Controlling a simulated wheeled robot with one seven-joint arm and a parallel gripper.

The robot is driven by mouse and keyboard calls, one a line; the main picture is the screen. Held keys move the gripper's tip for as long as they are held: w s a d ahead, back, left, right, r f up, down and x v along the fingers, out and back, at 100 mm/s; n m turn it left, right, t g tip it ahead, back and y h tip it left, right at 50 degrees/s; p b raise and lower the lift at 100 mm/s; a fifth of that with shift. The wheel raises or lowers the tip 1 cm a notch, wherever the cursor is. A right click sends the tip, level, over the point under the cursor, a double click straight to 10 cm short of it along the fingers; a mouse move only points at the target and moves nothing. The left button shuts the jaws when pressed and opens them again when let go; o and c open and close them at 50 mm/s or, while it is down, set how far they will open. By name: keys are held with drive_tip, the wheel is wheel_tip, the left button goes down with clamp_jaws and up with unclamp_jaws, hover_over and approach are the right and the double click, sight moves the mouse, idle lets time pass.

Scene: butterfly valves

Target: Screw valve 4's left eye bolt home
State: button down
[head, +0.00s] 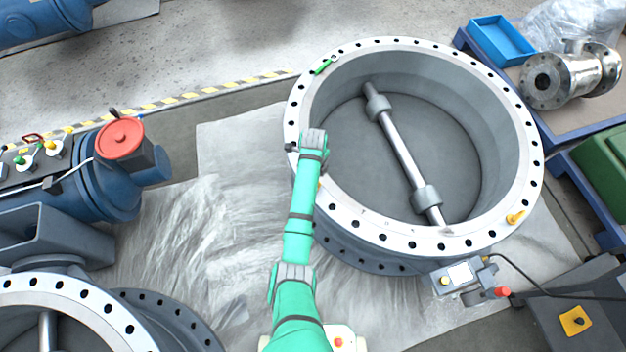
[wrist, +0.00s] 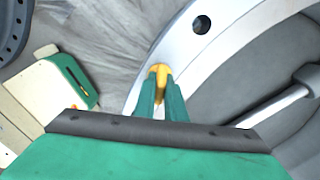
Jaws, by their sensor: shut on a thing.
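The big grey butterfly valve (head: 440,238) lies with its pale, drilled flange ring facing up. My green arm reaches over the ring's left side. In the wrist view my gripper (wrist: 161,95) is shut on a yellow eye bolt (wrist: 158,69), its two green fingers on either side of it. The eye bolt is over the flange ring (wrist: 185,45), near its outer edge. Its shank and hole are hidden, so I cannot tell how deep it sits. In the head view my arm hides the fingers; a small yellow sliver (head: 319,186) shows beside it.
Another yellow eye bolt (head: 515,217) stands on the ring's right side. A green object (head: 323,66) lies on the ring's upper left. A shaft (head: 400,150) crosses the bore. A blue actuator with a red cap (head: 120,138) stands left; a small control box (head: 462,278) sits at the lower right.

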drive_tip(key=shift+m, duration=2.2)
drive_tip(key=c, duration=1.8)
unclamp_jaws()
wheel_tip(320, 180, up, 11)
drive_tip(key=shift+f, duration=0.1)
